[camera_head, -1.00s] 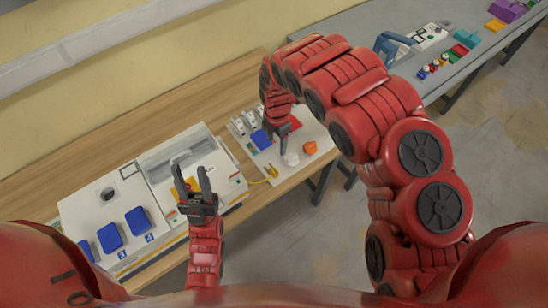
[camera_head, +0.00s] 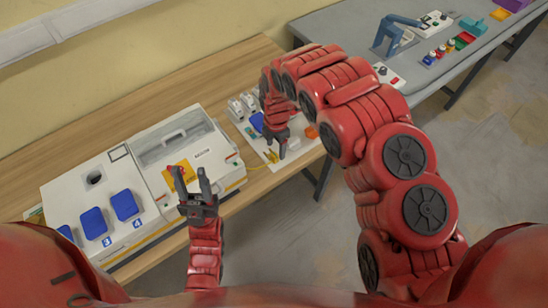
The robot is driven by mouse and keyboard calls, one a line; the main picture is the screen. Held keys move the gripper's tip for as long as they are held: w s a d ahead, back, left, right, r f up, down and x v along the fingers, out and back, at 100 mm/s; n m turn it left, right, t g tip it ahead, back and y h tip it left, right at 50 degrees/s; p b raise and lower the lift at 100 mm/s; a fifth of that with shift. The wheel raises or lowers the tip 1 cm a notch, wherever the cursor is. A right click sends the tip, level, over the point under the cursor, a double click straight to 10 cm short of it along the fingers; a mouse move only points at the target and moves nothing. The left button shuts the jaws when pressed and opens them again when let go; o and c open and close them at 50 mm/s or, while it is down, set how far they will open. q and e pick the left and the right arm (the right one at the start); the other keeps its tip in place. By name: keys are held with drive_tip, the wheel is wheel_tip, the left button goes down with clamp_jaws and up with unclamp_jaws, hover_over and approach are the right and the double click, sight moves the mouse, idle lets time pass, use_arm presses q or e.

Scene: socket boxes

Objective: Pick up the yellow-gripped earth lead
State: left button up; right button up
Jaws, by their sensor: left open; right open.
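The yellow-gripped earth lead (camera_head: 271,157) lies at the near left edge of a white board, with a thin yellow cable running left towards a white box. My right gripper (camera_head: 276,151) points down close beside the yellow grip. Its fingers are open, and I cannot tell whether they touch the lead or are around it. My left gripper (camera_head: 194,176) is open and empty, fingers pointing away from me, in front of the white box.
The white box (camera_head: 65,195) with several blue covers stands on the wooden table (camera_head: 150,95). The white board (camera_head: 298,150) carries a blue part (camera_head: 257,121) and an orange knob (camera_head: 311,131). A grey table (camera_head: 345,35) with other devices is at the back right.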

sight(275, 155)
drive_tip(key=shift+s+f+p, duration=0.1)
drive_tip(key=shift+f+p, duration=0.3)
drive_tip(key=shift+f, duration=0.05)
drive_tip(key=f+p, duration=0.2)
drive_tip(key=f, duration=0.1)
drive_tip(key=shift+a+f, duration=0.2)
drive_tip(key=shift+f, duration=0.45)
drive_tip(key=shift+c, duration=0.3)
clamp_jaws()
